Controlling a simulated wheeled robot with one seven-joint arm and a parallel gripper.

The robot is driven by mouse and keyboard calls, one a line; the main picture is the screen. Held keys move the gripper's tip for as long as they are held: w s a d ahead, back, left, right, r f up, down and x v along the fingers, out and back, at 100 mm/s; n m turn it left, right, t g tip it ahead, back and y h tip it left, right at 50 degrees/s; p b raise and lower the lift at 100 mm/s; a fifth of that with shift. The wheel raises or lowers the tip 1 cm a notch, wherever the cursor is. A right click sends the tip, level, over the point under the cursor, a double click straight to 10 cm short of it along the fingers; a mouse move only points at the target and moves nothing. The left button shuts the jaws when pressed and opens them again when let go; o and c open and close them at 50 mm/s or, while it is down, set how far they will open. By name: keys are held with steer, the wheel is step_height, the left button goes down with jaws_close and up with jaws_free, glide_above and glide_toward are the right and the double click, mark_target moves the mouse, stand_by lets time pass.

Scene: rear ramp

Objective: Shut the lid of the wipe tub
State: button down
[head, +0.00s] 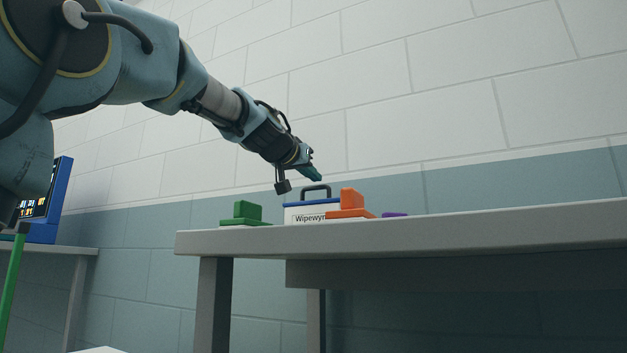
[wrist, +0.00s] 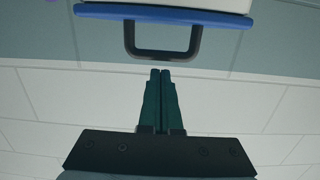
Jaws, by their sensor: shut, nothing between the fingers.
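The wipe tub (head: 300,214) is a white box with a label reading "Wipewyn", standing on the table behind an orange piece that hides part of its front. Its blue lid (head: 300,204) lies level along the top, with a dark handle (head: 315,187) upright on it. I see no gap under the lid. In the wrist view, the blue lid (wrist: 100,11) and dark handle (wrist: 163,54) hang from the top edge. My gripper (head: 316,178) is just above the handle in the head view. Its teal fingers (wrist: 160,72) are together and empty, pointing toward the handle.
The grey table (head: 450,228) holds a green piece (head: 245,213) left of the tub, an orange piece (head: 350,203) in front, and a flat purple piece (head: 395,214) at right. The tabletop farther right is clear. A tiled wall (head: 450,110) stands behind. A blue-framed screen (head: 50,208) is at far left.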

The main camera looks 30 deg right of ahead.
steer(key=shift+s+a+f+b, duration=0.15)
steer(key=shift+f+b, duration=0.3)
steer(key=shift+b, duration=0.05)
steer(key=shift+s+a+f+b, duration=0.1)
steer(key=shift+a+f+b, duration=0.05)
steer(key=shift+f+b, duration=0.3)
steer(key=shift+f, duration=0.15)
steer(key=r+p, duration=0.2)
steer(key=r, duration=0.1)
steer(key=r+p, duration=0.1)
steer(key=p, duration=0.1)
steer(key=shift+w+d+r, duration=0.15)
steer(key=shift+d, duration=0.15)
steer(key=shift+a+r, duration=0.1)
steer(key=shift+r, duration=0.2)
steer(key=s+a+f+b, duration=0.1)
steer(key=s+a+b, duration=0.1)
steer(key=s+a, duration=0.4)
steer(key=shift+a+f, duration=0.4)
steer(key=shift+a, duration=0.4)
